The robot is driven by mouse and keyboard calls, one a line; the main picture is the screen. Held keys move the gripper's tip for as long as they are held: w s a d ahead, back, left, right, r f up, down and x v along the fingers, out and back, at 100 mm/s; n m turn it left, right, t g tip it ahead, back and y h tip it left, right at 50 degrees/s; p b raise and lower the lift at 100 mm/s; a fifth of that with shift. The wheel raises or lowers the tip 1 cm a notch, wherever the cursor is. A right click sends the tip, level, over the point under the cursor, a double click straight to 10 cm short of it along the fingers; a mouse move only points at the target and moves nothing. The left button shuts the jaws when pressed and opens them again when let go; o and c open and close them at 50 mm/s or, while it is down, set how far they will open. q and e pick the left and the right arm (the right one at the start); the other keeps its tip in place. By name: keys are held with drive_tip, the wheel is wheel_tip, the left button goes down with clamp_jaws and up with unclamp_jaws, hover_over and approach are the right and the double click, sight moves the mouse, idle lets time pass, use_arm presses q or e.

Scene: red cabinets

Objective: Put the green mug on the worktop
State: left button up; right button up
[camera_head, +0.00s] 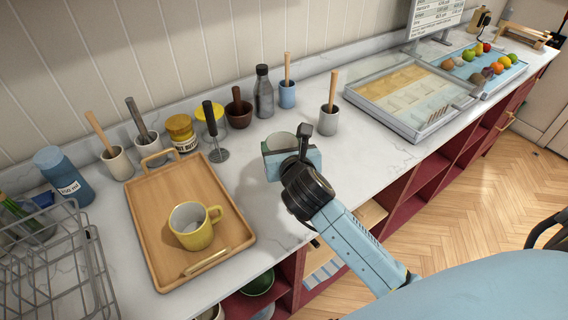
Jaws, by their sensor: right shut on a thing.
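My right gripper (290,160) reaches in from the lower right over the marble worktop (375,150). It is shut on the green mug (281,142), whose pale green rim shows just beyond the fingers. The gripper hides most of the mug, so I cannot tell whether its base touches the worktop. My left gripper is not in view.
A wooden tray (150,210) with a yellow mug (193,226) lies to the left, near a wire dish rack (55,265). Jars and pots with utensils line the wall. A glass-topped display case (412,95) stands right. Bare worktop lies around the gripper.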

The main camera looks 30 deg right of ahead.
drive_tip(key=shift+f+b, duration=0.4)
drive_tip(key=shift+f, duration=1.95)
drive_tip(key=shift+f, duration=0.1)
drive_tip(key=o, duration=1.5)
drive_tip(key=shift+f, duration=0.1)
drive_tip(key=shift+r, duration=0.25)
drive_tip(key=v, duration=1.2)
